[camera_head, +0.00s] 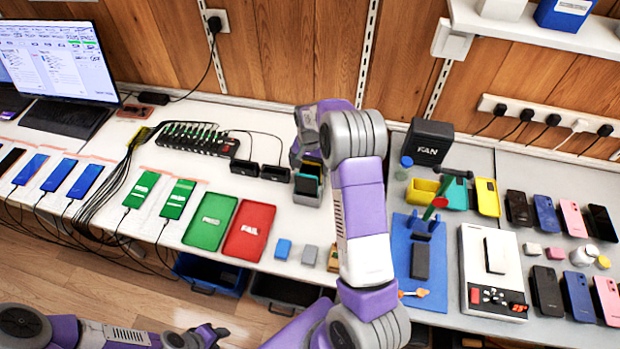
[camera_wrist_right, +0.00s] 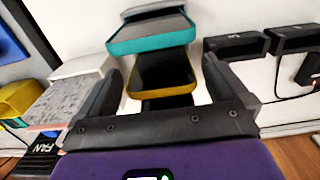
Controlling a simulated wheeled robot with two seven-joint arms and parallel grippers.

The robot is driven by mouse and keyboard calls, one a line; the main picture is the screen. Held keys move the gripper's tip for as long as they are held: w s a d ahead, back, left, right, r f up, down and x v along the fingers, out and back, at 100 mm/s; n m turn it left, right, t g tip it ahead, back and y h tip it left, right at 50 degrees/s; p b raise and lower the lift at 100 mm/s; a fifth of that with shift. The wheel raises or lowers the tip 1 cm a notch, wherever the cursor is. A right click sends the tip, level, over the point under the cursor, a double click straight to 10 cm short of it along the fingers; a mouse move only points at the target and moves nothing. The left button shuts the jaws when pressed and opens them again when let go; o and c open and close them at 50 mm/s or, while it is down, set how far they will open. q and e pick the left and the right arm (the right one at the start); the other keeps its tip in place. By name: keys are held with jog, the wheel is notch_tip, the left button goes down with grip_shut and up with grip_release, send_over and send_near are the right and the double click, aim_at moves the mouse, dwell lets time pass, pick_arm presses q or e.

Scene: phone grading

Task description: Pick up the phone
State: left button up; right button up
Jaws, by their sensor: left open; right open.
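A rack of phones (camera_head: 308,186) stands on the white bench below my right arm. In the right wrist view, a dark phone with a yellow rim (camera_wrist_right: 162,78) stands between the fingers of my right gripper (camera_wrist_right: 165,88). A phone with a teal rim (camera_wrist_right: 150,35) is just behind it. My right gripper is open, with a finger on either side of the yellow-rimmed phone; I cannot tell whether they touch it. In the head view, my arm partly hides this gripper (camera_head: 308,160). My left gripper (camera_head: 212,335) is open and empty at the lower left, away from the bench.
Black holders (camera_head: 275,172) stand left of the rack. Green (camera_head: 210,222) and red (camera_head: 249,231) trays lie further left. Charging phones (camera_head: 178,199) with cables line the left bench. A FAN box (camera_head: 428,142), blue mat (camera_head: 404,290) and several phones lie to the right.

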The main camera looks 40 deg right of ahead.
aim_at(310, 173)
jog(key=f, duration=0.4)
jog(key=shift+w+d+f+b, duration=0.15)
jog(key=shift+d+f+b, duration=0.05)
jog(key=shift+f+b, duration=0.15)
jog(key=shift+r, duration=0.1)
jog(key=c, duration=1.1)
jog(key=shift+r, duration=0.1)
